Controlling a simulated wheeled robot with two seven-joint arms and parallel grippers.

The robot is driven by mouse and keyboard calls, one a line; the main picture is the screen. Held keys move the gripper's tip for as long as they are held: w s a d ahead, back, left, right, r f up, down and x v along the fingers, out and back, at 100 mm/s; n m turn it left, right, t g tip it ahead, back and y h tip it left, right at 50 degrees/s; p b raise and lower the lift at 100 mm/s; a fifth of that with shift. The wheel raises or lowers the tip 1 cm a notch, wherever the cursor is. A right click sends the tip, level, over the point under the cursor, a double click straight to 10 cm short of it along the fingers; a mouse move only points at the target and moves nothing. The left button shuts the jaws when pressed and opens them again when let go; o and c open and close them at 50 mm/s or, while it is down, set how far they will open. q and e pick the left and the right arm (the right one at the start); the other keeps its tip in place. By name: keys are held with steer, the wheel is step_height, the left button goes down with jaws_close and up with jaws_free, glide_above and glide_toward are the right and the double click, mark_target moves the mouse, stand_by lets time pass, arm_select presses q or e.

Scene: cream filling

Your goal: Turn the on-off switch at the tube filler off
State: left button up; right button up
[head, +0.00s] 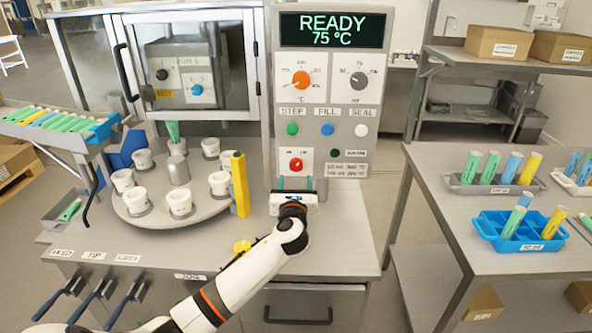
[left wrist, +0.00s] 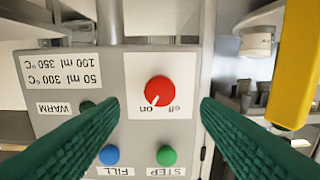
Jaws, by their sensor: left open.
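The on-off switch is a red round knob (head: 295,165) low on the filler's grey control panel (head: 342,151). In the left wrist view, which shows the panel upside down, the red knob (left wrist: 159,89) has a white mark pointing to the "on" label. The "off" label is beside it. My left gripper (head: 295,183) is just below and in front of the knob in the head view. Its green fingers (left wrist: 160,103) are open and empty, one on either side of the knob in the wrist view, apart from it. My right gripper is not in view.
Green, blue and white buttons (head: 327,129) sit above the switch, with orange and grey dials higher up. The display (head: 333,30) reads READY, 75 °C. A yellow post (head: 240,185) and a turntable with white cups (head: 150,217) stand left of my gripper.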

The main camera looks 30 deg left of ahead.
mark_target(296, 167)
arm_select(q)
steer(key=x, duration=0.5)
steer(key=shift+w+a, duration=0.15)
steer(key=shift+w, duration=0.2)
steer(key=shift+w+a, duration=0.2)
steer(key=shift+w, duration=0.15)
steer(key=c, duration=1)
